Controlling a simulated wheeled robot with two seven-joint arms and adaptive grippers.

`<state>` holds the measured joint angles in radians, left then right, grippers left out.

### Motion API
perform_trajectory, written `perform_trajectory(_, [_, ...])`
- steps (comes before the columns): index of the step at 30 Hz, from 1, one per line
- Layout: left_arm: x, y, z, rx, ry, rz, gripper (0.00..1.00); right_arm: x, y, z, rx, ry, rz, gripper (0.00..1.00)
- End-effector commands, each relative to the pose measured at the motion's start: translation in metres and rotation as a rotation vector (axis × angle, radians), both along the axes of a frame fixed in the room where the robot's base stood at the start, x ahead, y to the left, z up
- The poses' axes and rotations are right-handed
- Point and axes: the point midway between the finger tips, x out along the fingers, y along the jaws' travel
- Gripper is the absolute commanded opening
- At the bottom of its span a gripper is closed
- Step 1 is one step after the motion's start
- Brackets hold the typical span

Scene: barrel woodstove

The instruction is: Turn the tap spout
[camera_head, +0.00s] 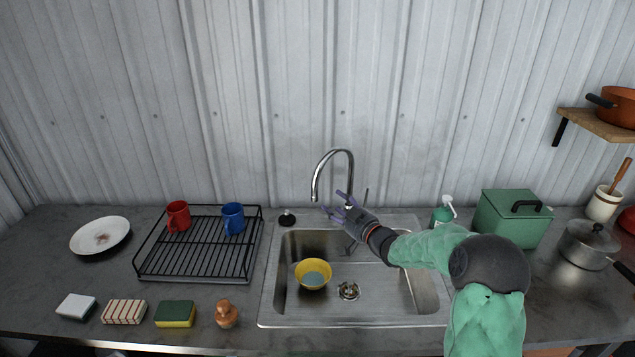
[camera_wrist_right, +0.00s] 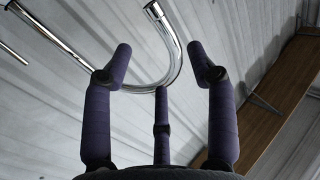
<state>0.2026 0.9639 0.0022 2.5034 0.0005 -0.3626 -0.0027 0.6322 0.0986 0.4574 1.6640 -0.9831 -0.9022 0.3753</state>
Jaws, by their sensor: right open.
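The chrome tap spout (camera_head: 332,160) arches up behind the sink and bends over to the left, its mouth pointing down. My right gripper (camera_head: 337,201) is just in front of and below the arch, close to the tap's upright. In the right wrist view my right gripper (camera_wrist_right: 160,70) has its purple fingers spread, with the curved tap spout (camera_wrist_right: 170,55) showing beyond and between them. The gripper is open and holds nothing; I cannot tell whether a finger touches the spout. The gripper and forearm hide the tap's base. My left gripper is not in view.
The steel sink (camera_head: 385,312) holds a yellow bowl (camera_head: 300,274). A black dish rack (camera_head: 165,262) with red and blue mugs stands left. A soap bottle (camera_head: 441,214) and green box (camera_head: 490,222) stand right. A small black stopper (camera_head: 287,219) lies left of the tap.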

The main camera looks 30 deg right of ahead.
Motion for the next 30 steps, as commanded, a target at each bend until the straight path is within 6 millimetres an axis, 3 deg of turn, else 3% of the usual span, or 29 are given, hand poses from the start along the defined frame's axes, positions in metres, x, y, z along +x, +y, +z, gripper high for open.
perform_trajectory(5, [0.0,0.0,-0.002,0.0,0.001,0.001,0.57,0.016,0.002,-0.001,0.0,-0.001,0.003,0.57])
perform_trajectory(18, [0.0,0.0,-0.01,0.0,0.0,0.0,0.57,0.089,0.008,-0.001,0.0,0.0,0.002,0.57])
perform_trajectory(24, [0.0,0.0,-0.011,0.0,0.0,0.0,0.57,0.104,0.009,-0.001,0.001,0.001,0.001,0.57])
perform_trajectory(30, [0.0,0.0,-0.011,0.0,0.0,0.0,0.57,0.107,0.01,0.0,0.001,0.001,0.0,0.57])
